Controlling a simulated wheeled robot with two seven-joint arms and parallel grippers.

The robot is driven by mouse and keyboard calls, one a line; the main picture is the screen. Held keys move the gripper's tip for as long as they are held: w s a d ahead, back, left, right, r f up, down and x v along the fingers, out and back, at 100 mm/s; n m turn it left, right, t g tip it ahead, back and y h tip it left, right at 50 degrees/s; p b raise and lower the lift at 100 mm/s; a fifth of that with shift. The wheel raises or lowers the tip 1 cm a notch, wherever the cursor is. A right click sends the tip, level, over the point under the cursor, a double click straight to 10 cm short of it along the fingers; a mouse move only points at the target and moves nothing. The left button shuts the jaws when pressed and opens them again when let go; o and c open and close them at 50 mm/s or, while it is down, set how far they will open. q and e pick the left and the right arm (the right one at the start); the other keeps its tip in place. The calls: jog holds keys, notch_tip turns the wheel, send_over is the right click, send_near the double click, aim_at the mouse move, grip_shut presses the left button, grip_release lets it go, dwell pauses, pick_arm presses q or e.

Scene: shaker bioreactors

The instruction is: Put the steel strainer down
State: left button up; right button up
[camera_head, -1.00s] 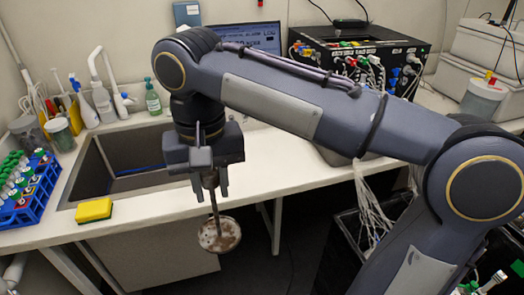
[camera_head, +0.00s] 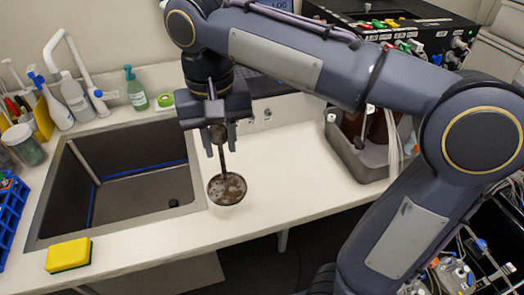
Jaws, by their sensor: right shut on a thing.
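The steel strainer (camera_head: 227,189) hangs from my right gripper (camera_head: 219,140), its round, brown-stained bowl low and its handle up between the fingers. My right gripper is shut on the handle. The strainer shows over the white counter (camera_head: 290,170), just right of the sink; I cannot tell whether its bowl touches the surface. My left gripper is not in the head view.
The sink (camera_head: 130,189) lies left of the strainer. A yellow sponge (camera_head: 69,254) sits at the counter's front edge. A grey tray (camera_head: 352,160) with brown bottles stands to the right. Bottles, including a green one (camera_head: 136,88), line the back. The counter between strainer and tray is clear.

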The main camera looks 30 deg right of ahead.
jog(key=w+d+f, duration=0.4)
jog(key=d+f, duration=0.5)
jog(key=f, duration=0.2)
jog(key=shift+w+d+f, duration=0.25)
jog(key=shift+d+f, duration=0.05)
jog(key=shift+d, duration=0.1)
jog(key=shift+f, duration=0.2)
jog(key=o, duration=1)
jog(key=shift+r, duration=0.15)
